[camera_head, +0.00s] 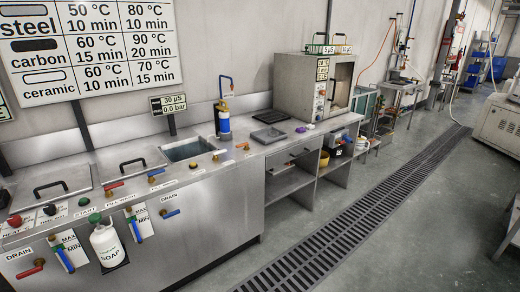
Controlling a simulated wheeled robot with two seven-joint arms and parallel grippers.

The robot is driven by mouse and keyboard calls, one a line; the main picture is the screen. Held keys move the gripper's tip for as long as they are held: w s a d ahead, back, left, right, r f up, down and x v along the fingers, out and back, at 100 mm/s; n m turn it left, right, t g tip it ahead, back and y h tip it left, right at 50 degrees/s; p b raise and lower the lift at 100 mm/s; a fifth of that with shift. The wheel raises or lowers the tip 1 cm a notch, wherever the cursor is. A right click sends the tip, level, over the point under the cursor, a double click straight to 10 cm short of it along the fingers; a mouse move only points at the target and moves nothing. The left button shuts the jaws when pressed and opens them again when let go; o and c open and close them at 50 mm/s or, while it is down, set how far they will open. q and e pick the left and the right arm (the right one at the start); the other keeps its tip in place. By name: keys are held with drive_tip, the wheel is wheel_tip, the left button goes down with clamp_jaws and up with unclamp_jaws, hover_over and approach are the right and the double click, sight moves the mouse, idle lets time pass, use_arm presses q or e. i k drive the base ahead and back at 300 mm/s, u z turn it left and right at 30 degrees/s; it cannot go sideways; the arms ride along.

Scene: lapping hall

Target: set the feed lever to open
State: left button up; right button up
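No lever carries a label that I can read as feed. A blue filter cartridge (223,122) with a bent blue pipe stands upright at the back of the steel counter, with a small unreadable label on it. A small orange-yellow lever (243,146) lies on the counter just right of it. Along the front edge are a red lever (114,186) and a blue lever (156,172), near fill labels. On the front panel are a red drain lever (29,270) and a blue drain lever (171,213). Neither gripper is in view.
The steel counter (200,195) has two lidded tanks and an open basin (188,149). A white soap bottle (107,243) hangs at the front. A steel oven (315,85) stands farther along.

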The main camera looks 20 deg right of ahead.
sight(216, 154)
drive_tip(key=z, duration=0.25)
drive_tip(key=i, duration=1.4)
drive_tip(key=u, duration=0.8)
